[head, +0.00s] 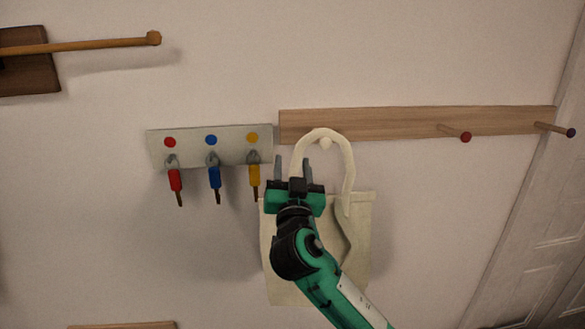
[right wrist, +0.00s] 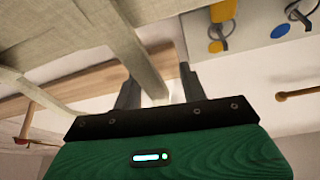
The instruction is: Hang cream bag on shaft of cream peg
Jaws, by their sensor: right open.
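The cream bag (head: 361,235) hangs upright against the wall below the wooden rail. The arch of its handle (head: 347,165) passes over the cream peg (head: 325,143), whose tip shows just under the top of the loop. My right gripper (head: 292,170) is open, with its fingers pointing up on either side of the handle's left strand. In the right wrist view the strap (right wrist: 138,45) runs down between the open fingers (right wrist: 160,88). Whether either finger touches it I cannot tell. My right arm hides part of the bag. My left gripper is not in view.
The wooden rail (head: 390,123) also carries a red peg (head: 465,137) and a dark peg (head: 569,132) at right. A pale key board (head: 190,142) with red (head: 175,180), blue (head: 214,178) and yellow (head: 254,176) tagged items is close left. A wooden rod (head: 100,43) juts out upper left.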

